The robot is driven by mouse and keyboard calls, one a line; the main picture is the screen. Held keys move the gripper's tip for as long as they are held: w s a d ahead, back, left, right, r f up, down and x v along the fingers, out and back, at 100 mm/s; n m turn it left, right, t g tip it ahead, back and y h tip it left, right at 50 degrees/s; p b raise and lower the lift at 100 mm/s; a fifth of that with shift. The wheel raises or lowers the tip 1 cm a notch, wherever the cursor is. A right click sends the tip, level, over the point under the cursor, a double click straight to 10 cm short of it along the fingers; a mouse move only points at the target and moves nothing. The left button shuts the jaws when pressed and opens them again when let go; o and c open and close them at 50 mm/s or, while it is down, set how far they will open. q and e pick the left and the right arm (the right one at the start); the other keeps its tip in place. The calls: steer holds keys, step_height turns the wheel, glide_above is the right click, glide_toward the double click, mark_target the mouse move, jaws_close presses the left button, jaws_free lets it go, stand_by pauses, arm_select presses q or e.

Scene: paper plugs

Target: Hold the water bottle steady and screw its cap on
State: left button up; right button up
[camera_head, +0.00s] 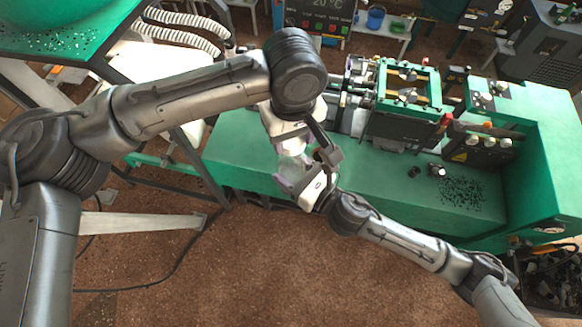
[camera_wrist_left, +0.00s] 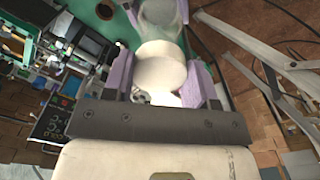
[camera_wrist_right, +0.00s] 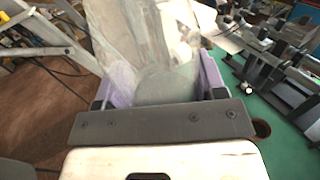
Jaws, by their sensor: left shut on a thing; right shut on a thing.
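The clear, see-through water bottle (camera_head: 292,168) is between my two grippers in the head view, over the front edge of the green bench. My right gripper (camera_head: 297,184) is shut on the bottle, with purple fingers on both sides of it. The bottle (camera_wrist_right: 150,45) fills the middle of the right wrist view. My left gripper (camera_head: 289,143) is shut on the white round cap (camera_wrist_left: 160,72), just above the bottle in the head view. In the left wrist view the bottle (camera_wrist_left: 162,14) shows beyond the cap. I cannot tell whether the cap touches the bottle's neck.
The green bench (camera_head: 380,185) runs behind the grippers, with a green-framed machine (camera_head: 405,100) on it. Small dark pellets (camera_head: 462,192) lie at its right. A green table (camera_head: 75,42) stands at upper left.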

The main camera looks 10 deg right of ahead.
mark_target(292, 171)
arm_select(q)
steer(key=shift+s+r, duration=0.1)
stand_by(0.7)
steer(key=shift+f, duration=0.9)
steer(key=shift+f, duration=0.6)
